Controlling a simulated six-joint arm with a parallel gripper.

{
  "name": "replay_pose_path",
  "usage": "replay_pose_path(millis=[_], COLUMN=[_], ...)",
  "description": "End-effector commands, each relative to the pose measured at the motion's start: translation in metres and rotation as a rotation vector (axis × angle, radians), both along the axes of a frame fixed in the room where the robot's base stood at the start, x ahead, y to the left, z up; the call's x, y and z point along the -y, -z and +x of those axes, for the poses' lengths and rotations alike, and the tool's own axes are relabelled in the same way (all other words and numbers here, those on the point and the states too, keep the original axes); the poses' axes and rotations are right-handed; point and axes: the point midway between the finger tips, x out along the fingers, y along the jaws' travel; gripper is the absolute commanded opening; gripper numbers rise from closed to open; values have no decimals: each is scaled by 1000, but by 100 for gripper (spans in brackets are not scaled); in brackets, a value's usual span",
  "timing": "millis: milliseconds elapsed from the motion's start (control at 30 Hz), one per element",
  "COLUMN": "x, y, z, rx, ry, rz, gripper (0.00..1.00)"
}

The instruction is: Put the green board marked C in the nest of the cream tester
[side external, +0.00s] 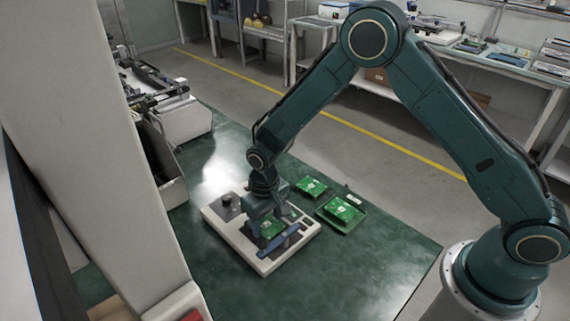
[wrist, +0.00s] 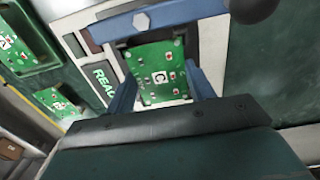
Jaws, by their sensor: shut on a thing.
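The green board marked C (wrist: 160,76) lies between the two blue fingers of my gripper (wrist: 158,88), which are shut on its side edges. In the side view my gripper (side external: 266,217) points down over the cream tester (side external: 238,243), with the board (side external: 271,229) low at the nest area. The nest is mostly hidden beneath the board and fingers. I cannot tell whether the board rests fully in it or is slightly above. The tester's blue bar (side external: 279,243) lies just in front of the board, and it also crosses the top of the wrist view (wrist: 160,20).
Another green board (side external: 342,208) sits in a green tray (side external: 347,230) right of the tester. A further board (side external: 311,187) lies behind it. The tester has a dark knob (side external: 227,200) at its back left. The green table (side external: 370,270) is clear at front right.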

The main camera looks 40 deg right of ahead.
Motion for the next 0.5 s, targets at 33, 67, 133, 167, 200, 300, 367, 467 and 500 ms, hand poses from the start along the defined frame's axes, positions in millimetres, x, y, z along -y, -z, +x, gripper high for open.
replay_pose_path(millis=[33,67,133,167,200,300,367,467,500], x=[0,0,0,0,0,0,0,0,0], y=[1,1,1,1,1,1,1,1,1], z=[0,0,0,0,0,0,0,0,0], rx=[0,0,0,0,0,0,0,0,0], ry=[0,0,0,0,0,0,0,0,0], rz=[0,0,0,0,0,0,0,0,0], gripper=[37,37,37,37,37,37,37,37,57])
